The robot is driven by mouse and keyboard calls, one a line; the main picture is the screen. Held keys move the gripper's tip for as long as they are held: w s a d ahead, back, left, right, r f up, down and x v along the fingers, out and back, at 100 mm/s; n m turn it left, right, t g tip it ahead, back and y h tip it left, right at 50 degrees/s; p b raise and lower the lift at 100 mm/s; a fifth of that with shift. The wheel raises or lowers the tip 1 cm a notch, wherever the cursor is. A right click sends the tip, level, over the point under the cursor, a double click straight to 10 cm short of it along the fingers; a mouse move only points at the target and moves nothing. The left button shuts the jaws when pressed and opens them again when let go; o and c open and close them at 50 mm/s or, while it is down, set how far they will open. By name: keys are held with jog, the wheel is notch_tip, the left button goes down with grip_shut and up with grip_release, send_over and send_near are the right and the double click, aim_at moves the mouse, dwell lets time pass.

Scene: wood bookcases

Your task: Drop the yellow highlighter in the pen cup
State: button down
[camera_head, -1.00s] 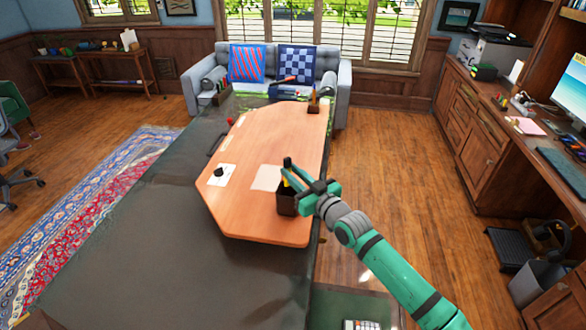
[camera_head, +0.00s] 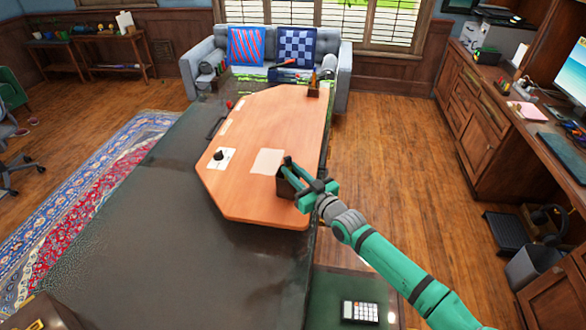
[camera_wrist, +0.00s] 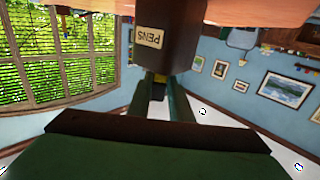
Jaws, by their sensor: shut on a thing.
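The pen cup (camera_head: 285,187) is a dark box near the right edge of the wooden desk top. In the wrist view the cup (camera_wrist: 178,50) appears upside down, with a "PENS" label on its side. My gripper (camera_head: 304,174) is at the cup's top, and in the wrist view the gripper (camera_wrist: 161,101) has its fingers at the rim end. A small piece of the yellow highlighter (camera_wrist: 160,79) shows between the fingers, right at the cup's rim. The rest of it is hidden, so I cannot tell how far it is inside.
The wooden desk top (camera_head: 255,120) holds a sheet of paper (camera_head: 268,161), a white card with a dark knob (camera_head: 219,157) and a second small holder (camera_head: 313,90) at the far end. A calculator (camera_head: 360,311) lies at the bottom. Open floor is to the right.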

jog(key=shift+f, duration=0.15)
jog(key=c, duration=1.5)
grip_release()
jog(key=shift+c, duration=0.2)
jog(key=v, duration=1.1)
jog(key=shift+w+a, duration=0.1)
